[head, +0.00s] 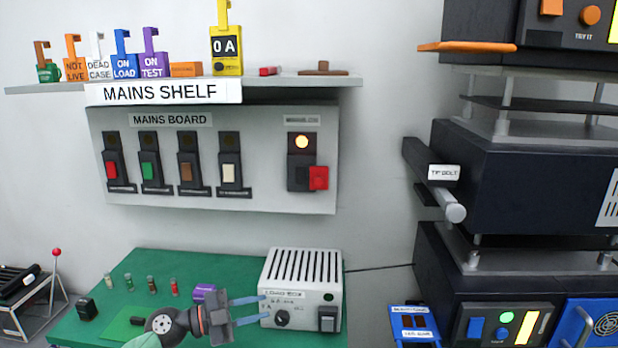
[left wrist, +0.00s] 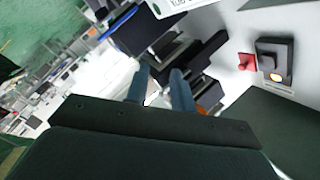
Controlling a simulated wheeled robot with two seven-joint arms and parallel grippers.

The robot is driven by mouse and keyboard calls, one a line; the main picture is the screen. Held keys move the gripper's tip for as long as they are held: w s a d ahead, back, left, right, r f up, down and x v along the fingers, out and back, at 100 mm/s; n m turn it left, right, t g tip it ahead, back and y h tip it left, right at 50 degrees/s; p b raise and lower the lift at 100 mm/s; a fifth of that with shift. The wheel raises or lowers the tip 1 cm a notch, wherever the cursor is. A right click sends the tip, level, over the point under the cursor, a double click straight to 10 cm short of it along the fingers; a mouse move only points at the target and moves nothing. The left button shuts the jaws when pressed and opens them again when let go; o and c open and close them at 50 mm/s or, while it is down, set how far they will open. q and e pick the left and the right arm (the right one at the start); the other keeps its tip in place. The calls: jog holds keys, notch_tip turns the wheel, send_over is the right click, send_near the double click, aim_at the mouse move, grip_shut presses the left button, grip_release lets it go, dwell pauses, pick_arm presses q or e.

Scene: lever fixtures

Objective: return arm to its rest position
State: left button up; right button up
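My left gripper (head: 266,307) reaches in low over the green mat (head: 215,268), in front of the load box (head: 300,270). Its two blue fingers are apart with nothing visible between them. In the left wrist view the same fingers (left wrist: 160,72) stand apart, with a gap through which the background shows. Whether the fingertips touch the load box, I cannot tell. My right gripper is in neither view.
The mains board (head: 220,203) hangs on the wall under the mains shelf (head: 330,80); its red switch (head: 318,178) shows at its right. A stack of dark units stands at right, with a grey tip bolt bar (head: 453,210) jutting out.

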pick_arm(q)
jog(key=s+a+n+t+y, duration=0.1)
jog(key=a+n+t+y, duration=0.25)
jog(key=n+t, duration=0.4)
jog(key=a+n+t+y, duration=0.2)
jog(key=n+t+y, duration=0.3)
jog(key=n+t, duration=0.25)
jog(key=s+a+f+n+g+y, duration=0.3)
jog(key=s+f+n+y, duration=0.15)
jog(key=f, duration=0.25)
jog(key=s+a+f+n+g+y, duration=0.3)
jog(key=s+a+f+y, duration=0.1)
jog(key=f+y, duration=0.25)
jog(key=s+d+f+g+h, duration=0.1)
jog(key=s+d+f+g, duration=0.1)
jog(key=s+f+g, duration=0.7)
jog(key=s+d+f+g+h, duration=0.1)
jog(key=s+f+g+h, duration=0.3)
jog(key=s, duration=1)
jog(key=s+d+f+y, duration=0.1)
jog(key=d+f, duration=0.1)
jog(key=f, duration=1)
jog(key=d+f+y, duration=0.1)
jog(key=d+f, duration=0.2)
jog(key=f, duration=1)
jog(key=shift+s+d+m+g, duration=0.3)
jog(key=shift+s+m, duration=0.1)
jog(key=shift+m, duration=0.05)
jog(key=shift+r, duration=0.1)
